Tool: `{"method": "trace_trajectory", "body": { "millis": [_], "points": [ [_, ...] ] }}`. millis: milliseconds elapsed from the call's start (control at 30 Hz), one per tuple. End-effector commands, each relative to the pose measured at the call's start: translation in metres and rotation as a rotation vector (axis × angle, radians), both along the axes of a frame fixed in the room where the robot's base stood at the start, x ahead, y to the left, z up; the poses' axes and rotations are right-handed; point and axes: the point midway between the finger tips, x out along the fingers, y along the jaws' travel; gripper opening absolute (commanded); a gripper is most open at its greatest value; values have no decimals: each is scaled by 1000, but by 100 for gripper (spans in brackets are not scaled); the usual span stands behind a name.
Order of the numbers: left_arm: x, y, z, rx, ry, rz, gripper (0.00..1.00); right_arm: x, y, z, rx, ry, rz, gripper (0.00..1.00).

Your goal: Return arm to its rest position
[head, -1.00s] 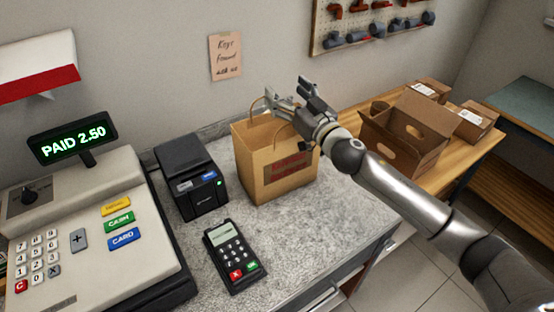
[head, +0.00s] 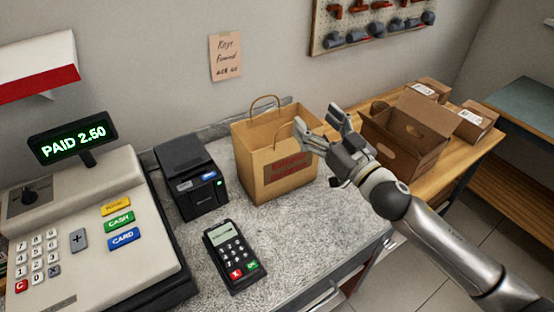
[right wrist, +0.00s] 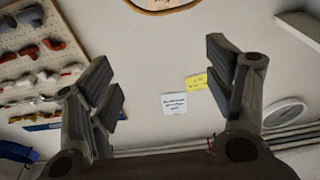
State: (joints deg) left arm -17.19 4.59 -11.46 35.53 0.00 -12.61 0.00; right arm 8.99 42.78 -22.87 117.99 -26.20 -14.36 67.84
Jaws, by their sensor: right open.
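My right gripper (head: 321,124) is open and empty in the head view. It is in front of the right edge of the brown paper bag (head: 262,160), covering a little of it. In the right wrist view its two fingers (right wrist: 165,95) stand wide apart with nothing between them, facing the wall. The bag stands upright on the grey counter (head: 300,235) with its handles up. I cannot tell if a fingertip touches the bag. My left gripper is not in view.
A card terminal (head: 232,255), a black printer (head: 192,178) and a cash register (head: 90,230) reading "PAID 2.50" stand left of the bag. An open cardboard box (head: 405,140) sits on the wooden table behind my right arm. Floor shows at the lower right.

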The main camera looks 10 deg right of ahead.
Motion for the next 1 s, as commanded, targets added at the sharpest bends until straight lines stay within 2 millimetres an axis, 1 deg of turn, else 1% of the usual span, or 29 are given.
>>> {"method": "trace_trajectory", "body": {
  "millis": [433, 567, 667, 767, 800, 867, 900, 967, 1000],
  "points": [
    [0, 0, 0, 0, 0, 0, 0, -1, -1, -1, 1, 1, -2, 75],
    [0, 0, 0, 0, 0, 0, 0, -5, -3, -12, 5, 33, -48, 75],
    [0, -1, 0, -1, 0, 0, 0, -14, -9, -38, 2, 109, -138, 75],
    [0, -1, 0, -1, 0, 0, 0, -33, -19, -77, -23, 242, -251, 75],
    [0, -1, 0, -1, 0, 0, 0, -44, -23, -94, -40, 308, -292, 75],
    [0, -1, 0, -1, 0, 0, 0, -63, -28, -121, -70, 413, -343, 75],
    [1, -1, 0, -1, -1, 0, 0, -77, -30, -139, -95, 487, -369, 75],
    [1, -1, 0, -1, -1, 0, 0, -102, -33, -165, -135, 605, -397, 75],
    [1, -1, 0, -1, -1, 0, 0, -120, -34, -181, -162, 686, -406, 75]
  ]
}}
